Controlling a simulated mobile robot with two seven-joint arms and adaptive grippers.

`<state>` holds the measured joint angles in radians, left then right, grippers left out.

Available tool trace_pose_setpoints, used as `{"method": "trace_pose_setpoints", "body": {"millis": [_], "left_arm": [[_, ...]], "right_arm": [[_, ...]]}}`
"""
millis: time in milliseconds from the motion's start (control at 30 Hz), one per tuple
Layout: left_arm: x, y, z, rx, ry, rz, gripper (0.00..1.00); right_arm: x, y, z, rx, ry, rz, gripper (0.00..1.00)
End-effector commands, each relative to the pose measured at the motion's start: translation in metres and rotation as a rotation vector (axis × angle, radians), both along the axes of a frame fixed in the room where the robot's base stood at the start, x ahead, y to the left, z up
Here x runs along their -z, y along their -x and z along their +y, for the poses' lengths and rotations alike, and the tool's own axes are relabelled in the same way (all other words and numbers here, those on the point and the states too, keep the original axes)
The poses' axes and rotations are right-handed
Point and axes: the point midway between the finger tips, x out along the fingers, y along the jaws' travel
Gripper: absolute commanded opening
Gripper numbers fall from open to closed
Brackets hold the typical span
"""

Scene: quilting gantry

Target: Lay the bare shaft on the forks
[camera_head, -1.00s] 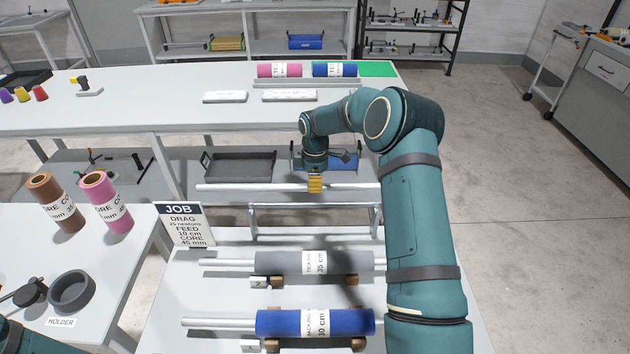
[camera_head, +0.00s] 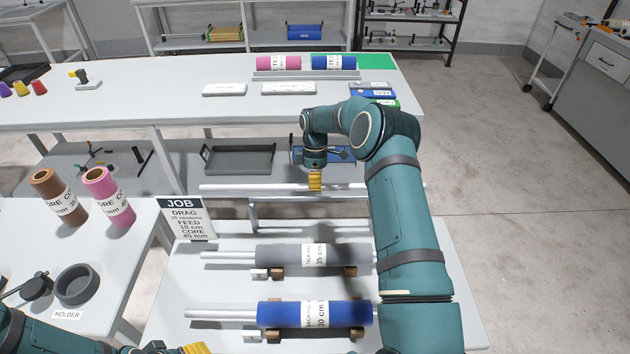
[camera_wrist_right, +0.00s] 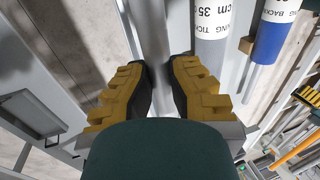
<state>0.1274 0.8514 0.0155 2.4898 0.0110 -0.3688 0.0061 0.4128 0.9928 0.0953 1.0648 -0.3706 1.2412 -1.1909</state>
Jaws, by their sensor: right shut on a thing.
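The bare shaft (camera_head: 250,187) is a long pale metal rod, held roughly level across the picture. My right gripper (camera_head: 315,187) is shut on it near its middle. The wrist view shows the shaft (camera_wrist_right: 153,35) between the yellow-padded fingers. Just below it in the head view is a metal stand with a crossbar (camera_head: 290,198), behind the rollers; I cannot make out fork notches or whether the shaft touches it. My left gripper (camera_head: 195,348) shows only partly at the bottom edge, and its jaws cannot be read.
A grey 35 cm roller (camera_head: 285,255) and a blue 30 cm roller (camera_head: 285,314) rest on wooden cradles on the white table, their shafts jutting left. A JOB sign (camera_head: 186,218) stands at the table's left. A dark tray (camera_head: 240,160) lies beyond the shaft.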

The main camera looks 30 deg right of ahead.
Motion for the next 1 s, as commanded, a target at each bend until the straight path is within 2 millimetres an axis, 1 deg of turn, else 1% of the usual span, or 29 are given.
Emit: {"method": "trace_pose_setpoints", "body": {"millis": [100,1000], "left_arm": [[0.006,0.002,0.0,0.004,0.001,0.004,0.58],[0.043,0.014,-0.002,0.024,0.007,0.03,0.58]], "right_arm": [[0.009,0.0,0.0,0.0,0.0,0.0,0.0],[0.065,0.0,0.0,0.0,0.001,-0.001,0.0]]}}
